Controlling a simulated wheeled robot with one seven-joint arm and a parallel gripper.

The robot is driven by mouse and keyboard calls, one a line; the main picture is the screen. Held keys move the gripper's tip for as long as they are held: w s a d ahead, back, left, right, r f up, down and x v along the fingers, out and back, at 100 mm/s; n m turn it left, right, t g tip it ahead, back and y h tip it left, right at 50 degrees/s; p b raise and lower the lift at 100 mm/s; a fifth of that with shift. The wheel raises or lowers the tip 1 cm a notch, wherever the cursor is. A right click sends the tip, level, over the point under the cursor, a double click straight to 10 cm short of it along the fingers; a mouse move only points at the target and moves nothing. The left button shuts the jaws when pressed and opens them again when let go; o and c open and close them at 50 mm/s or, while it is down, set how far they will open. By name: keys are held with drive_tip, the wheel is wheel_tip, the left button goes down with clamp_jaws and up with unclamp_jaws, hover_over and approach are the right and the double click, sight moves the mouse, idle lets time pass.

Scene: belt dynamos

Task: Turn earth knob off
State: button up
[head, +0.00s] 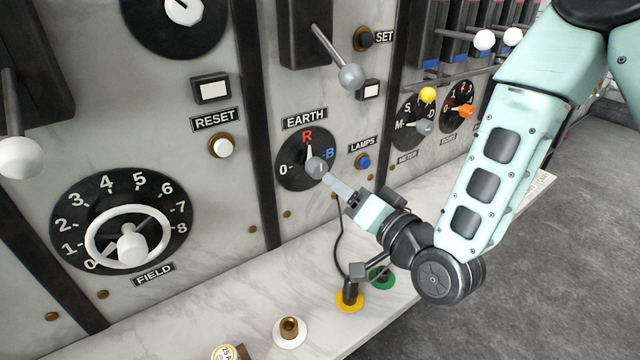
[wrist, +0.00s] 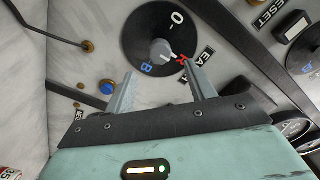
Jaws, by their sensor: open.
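The earth knob (head: 318,168) is a grey knob on a round black dial (head: 289,178) marked 0, R and B, under the EARTH label (head: 305,118). Its white pointer is at the red R, with 0 to the left and B to the right. In the wrist view the knob (wrist: 160,52) lies ahead of my gripper (wrist: 160,70), roughly between the two spread fingers. My gripper (head: 337,180) is open and empty, close to the dial from the lower right. The fingers partly overlap the knob's lower right side in the head view, so contact cannot be told.
A blue LAMPS button (head: 363,162) and a RESET button (head: 222,146) flank the dial. A lever with a grey ball (head: 351,76) juts out above. A marble ledge (head: 215,305) below carries a yellow-based post (head: 350,298) and a brass socket (head: 289,329).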

sight(322, 171)
drive_tip(key=p+x, duration=0.2)
drive_tip(key=x, duration=0.4)
drive_tip(key=shift+w+a+r, duration=0.15)
drive_tip(key=shift+w+a, duration=0.05)
drive_tip(key=shift+w, duration=0.05)
drive_tip(key=shift+x, duration=0.85)
drive_tip(key=c, duration=1)
